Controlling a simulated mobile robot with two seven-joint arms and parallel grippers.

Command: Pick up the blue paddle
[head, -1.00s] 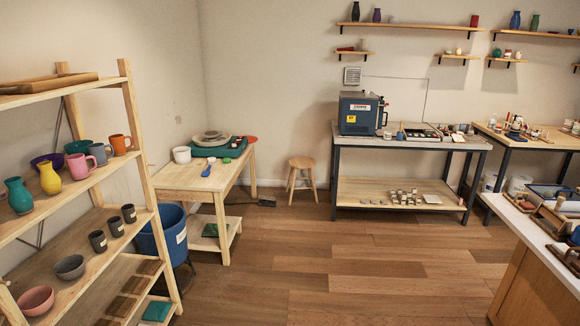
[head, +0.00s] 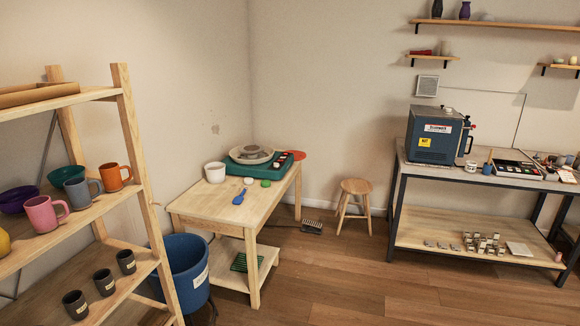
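The blue paddle (head: 239,197) lies flat on the light wooden table (head: 208,202), near the middle of its top. Its handle points toward the back right. A small green round item (head: 265,183) and a small pale round item lie just behind it. Neither of my grippers shows in the head view.
A pottery wheel (head: 251,154) and a white pot (head: 215,172) stand at the table's back. A blue bucket (head: 188,272) and a wooden shelf (head: 140,165) with mugs stand to the left. A stool (head: 354,196) stands to the right. The floor (head: 350,280) in front is clear.

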